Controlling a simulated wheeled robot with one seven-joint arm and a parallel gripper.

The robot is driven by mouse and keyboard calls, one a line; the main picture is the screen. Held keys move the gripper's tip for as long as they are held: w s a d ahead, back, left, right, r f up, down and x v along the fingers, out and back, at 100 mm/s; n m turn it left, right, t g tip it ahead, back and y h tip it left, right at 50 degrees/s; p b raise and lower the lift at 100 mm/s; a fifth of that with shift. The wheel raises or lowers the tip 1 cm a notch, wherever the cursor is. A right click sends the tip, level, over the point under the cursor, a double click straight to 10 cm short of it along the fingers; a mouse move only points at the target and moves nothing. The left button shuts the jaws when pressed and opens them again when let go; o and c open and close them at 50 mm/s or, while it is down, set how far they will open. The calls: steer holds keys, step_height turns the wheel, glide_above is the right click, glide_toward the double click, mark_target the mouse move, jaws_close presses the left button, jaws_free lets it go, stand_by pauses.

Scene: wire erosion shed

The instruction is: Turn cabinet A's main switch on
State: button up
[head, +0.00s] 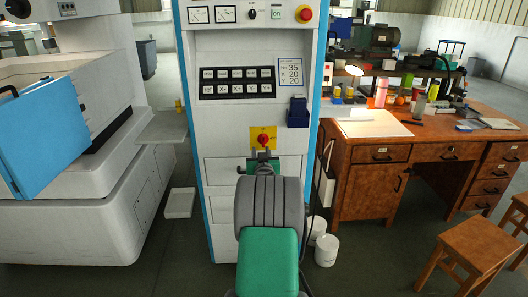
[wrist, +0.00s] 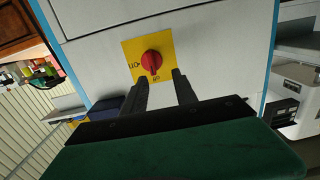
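The main switch is a red rotary knob (head: 263,139) on a square yellow plate (head: 256,131), low on the front of the white and blue cabinet (head: 220,140). In the wrist view, turned over, the red knob (wrist: 151,62) sits mid-plate, with small dark marks at the plate's left and lower edges. Which mark it points to is too small to tell. My gripper (head: 263,155) is just below the knob in the head view. In the wrist view my gripper (wrist: 160,80) has its two dark fingers apart, tips near the plate's edge, nothing between them. Contact with the knob does not show.
Above the switch are a dark button panel (head: 237,83), a blue holder (head: 298,113) and a red stop button (head: 304,14). A wooden desk (head: 370,185) with a lamp and bottles stands right. A white machine (head: 75,215) stands left. White buckets (head: 326,250) are beside the cabinet.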

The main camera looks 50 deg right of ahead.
mark_target(263, 140)
steer(key=shift+h, duration=0.4)
steer(key=x, duration=0.5)
steer(key=s+d+x, duration=0.1)
steer(key=x, duration=0.2)
steer(key=shift+s+d, duration=0.1)
steer(key=shift+c, duration=0.4)
jaws_close()
